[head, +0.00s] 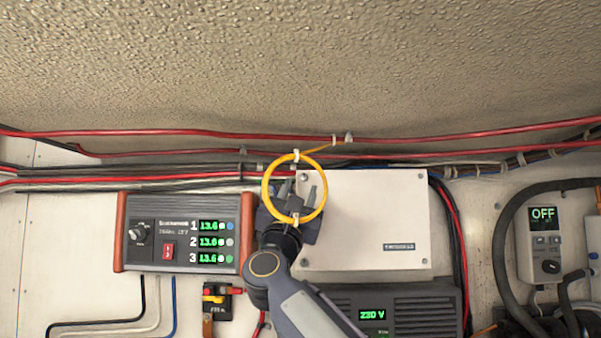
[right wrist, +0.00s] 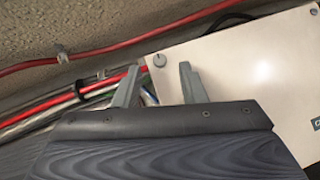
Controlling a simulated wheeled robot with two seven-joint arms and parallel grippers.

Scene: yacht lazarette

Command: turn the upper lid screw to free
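The white box lid (head: 375,215) is on the wall right of centre in the head view. The upper lid screw (right wrist: 160,60), a small grey slotted head, sits at the lid's upper left corner in the right wrist view. My right gripper (head: 301,187) is in front of that corner, fingers pointing up. In the right wrist view its two fingers (right wrist: 158,78) stand apart with nothing between them; the screw shows just beyond the gap. Whether the fingertips touch the lid cannot be told. My left gripper is not in view.
A yellow cable loop (head: 265,187) hangs around the right gripper in the head view, apparently in front of it. Red and black cables (head: 200,134) run above the lid. A charger panel (head: 183,233) is left, a 230 V unit (head: 425,305) below, an OFF switch unit (head: 542,240) right.

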